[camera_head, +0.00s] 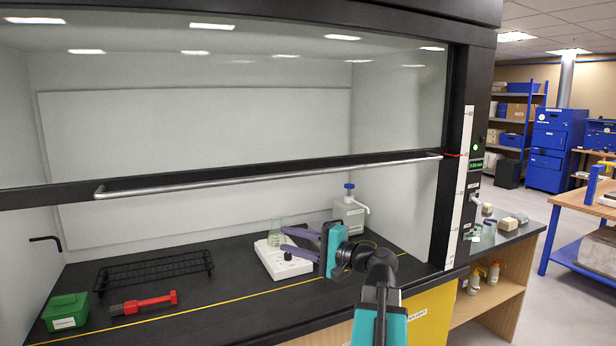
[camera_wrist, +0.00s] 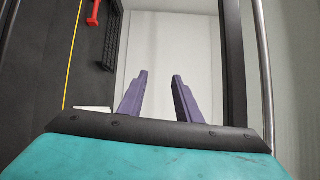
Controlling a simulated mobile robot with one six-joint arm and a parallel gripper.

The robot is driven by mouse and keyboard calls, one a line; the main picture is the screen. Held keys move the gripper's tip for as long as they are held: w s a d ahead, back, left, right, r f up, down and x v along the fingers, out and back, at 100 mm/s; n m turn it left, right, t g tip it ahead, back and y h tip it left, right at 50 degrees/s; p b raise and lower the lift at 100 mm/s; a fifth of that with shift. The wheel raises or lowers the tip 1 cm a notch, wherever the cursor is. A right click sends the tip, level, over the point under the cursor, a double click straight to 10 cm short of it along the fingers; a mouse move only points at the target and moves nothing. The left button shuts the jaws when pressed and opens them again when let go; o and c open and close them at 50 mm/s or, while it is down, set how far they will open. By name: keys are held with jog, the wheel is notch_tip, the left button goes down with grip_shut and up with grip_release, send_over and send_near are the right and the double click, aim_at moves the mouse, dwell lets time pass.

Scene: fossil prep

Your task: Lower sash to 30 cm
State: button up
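The fume hood's glass sash (camera_head: 240,100) is partly raised, with an open gap below its dark bottom rail. A long silver handle bar (camera_head: 270,179) runs along that rail; it also shows upright at the right in the wrist view (camera_wrist: 266,80). A white height scale (camera_head: 461,190) stands on the right post, with a red pointer (camera_head: 453,155) at the sash rail level, in the scale's middle part. Its numbers are too small to read surely. My gripper (camera_head: 283,240) has its purple fingers apart and empty, below the bar in the picture; they also show in the wrist view (camera_wrist: 160,76).
Inside the hood are a white hotplate (camera_head: 283,262) with a flask, a white bottle (camera_head: 348,215), a black rack (camera_head: 155,270), a red tool (camera_head: 144,303) and a green box (camera_head: 66,311). A yellow line (camera_head: 215,300) crosses the worktop. A side bench (camera_head: 505,243) stands right.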

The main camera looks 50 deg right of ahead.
jog(key=s+d+r+t+h, duration=0.1)
jog(key=s+d+r+h, duration=0.1)
jog(key=s+d+r, duration=0.5)
jog(key=t+h, duration=0.1)
jog(key=h, duration=0.1)
send_near(314, 174)
jog(key=s, duration=0.2)
jog(key=shift+s+f+m+b, duration=0.2)
jog(key=shift+f+m+b, duration=0.1)
jog(key=shift+f+b, duration=0.1)
jog(key=shift+w, duration=0.15)
jog(key=shift+w+r+p, duration=0.4)
jog(key=shift+w+p, duration=0.25)
jog(key=shift+w, duration=1.6)
jog(key=shift+w+r+p, duration=0.4)
jog(key=shift+w+p, duration=0.2)
jog(key=shift+w, duration=1.6)
jog(key=shift+w+r+p, duration=0.4)
jog(key=shift+w+p, duration=0.25)
jog(key=shift+w, duration=1.6)
grip_shut()
